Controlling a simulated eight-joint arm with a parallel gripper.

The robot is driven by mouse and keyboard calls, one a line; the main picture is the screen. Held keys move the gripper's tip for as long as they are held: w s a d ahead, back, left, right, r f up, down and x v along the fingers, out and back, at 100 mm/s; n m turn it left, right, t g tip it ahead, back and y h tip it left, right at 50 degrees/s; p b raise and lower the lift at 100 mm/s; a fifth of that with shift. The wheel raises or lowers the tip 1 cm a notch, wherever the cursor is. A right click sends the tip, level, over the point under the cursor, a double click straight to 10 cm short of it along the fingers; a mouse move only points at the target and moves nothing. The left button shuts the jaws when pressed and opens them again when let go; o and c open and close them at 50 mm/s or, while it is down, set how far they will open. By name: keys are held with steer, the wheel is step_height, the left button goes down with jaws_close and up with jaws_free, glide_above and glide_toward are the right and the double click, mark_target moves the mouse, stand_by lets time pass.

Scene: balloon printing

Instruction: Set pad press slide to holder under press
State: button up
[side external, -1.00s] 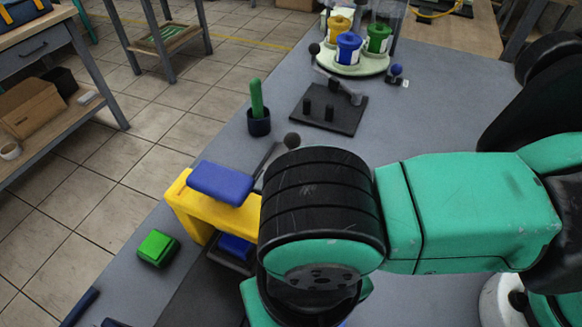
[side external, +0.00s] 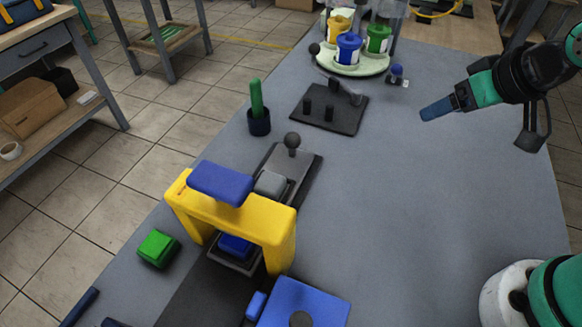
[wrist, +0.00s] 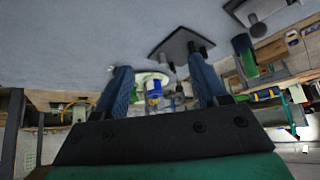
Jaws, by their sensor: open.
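The pad press is a yellow arch (side external: 270,228) with a blue block (side external: 220,183) on top, seen in the side view. Its dark slide (side external: 310,178) runs through the arch and carries a ball knob (side external: 292,140) at the far end. A grey block (side external: 270,183) sits on the slide just behind the arch. A small blue block in a dark square holder (side external: 235,262) is visible beneath the arch. My gripper (side external: 432,110) is apart from the press, above the table at the upper right. In the wrist view its two blue fingers (wrist: 163,85) are spread with nothing between them.
A green stick in a dark cup (side external: 259,120), a black plate with pegs (side external: 335,118) and a round stand with paint cups (side external: 360,68) are behind the press. A green block (side external: 157,247) lies left, a blue plate (side external: 305,305) in front. The table's right middle is clear.

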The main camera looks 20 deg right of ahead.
steer(key=shift+d, duration=0.55)
steer(key=shift+c, duration=0.2)
